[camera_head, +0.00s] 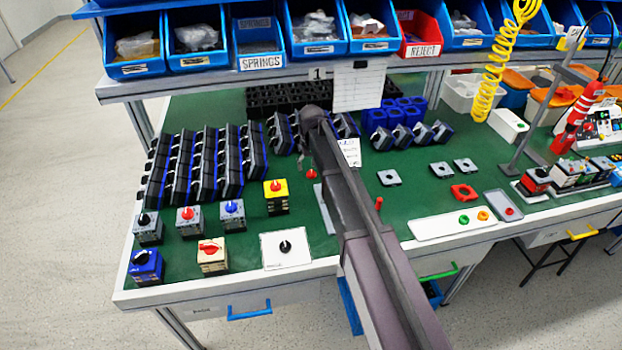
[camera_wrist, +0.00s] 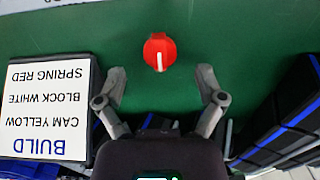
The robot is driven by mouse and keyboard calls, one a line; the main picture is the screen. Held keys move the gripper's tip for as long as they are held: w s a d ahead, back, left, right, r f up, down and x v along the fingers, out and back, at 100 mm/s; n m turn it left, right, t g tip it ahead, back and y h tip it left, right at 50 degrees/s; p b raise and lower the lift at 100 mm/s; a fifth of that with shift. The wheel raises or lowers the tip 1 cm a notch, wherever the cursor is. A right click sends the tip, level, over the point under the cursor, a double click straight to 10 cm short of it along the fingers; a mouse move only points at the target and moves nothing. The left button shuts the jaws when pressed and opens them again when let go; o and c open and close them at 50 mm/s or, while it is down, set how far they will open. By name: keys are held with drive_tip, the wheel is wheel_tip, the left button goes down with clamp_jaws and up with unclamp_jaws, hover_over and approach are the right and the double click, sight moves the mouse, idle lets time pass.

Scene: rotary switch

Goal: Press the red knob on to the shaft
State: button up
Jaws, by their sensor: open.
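A red knob (camera_wrist: 160,51) with a white pointer line lies on the green mat in the wrist view. A small red knob (camera_head: 311,174) shows on the mat left of my arm in the head view. My gripper (camera_wrist: 160,85) is open, its two grey fingers spread apart with nothing between them. The red knob is just beyond the fingertips, roughly centred between them in the picture. In the head view the fingers are hard to make out by the arm's end. I cannot pick out the bare shaft in either view.
Rows of black and blue blocks (camera_head: 204,165) stand at the left, and some flank the gripper. Several knobbed switches (camera_head: 211,255) stand at front left. A white panel with a black knob (camera_head: 286,247) is near the front edge. A BUILD card (camera_wrist: 45,105) lies left of the gripper.

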drive_tip(key=shift+f+b, duration=0.7)
drive_tip(key=shift+f, duration=0.35)
drive_tip(key=c, duration=0.9)
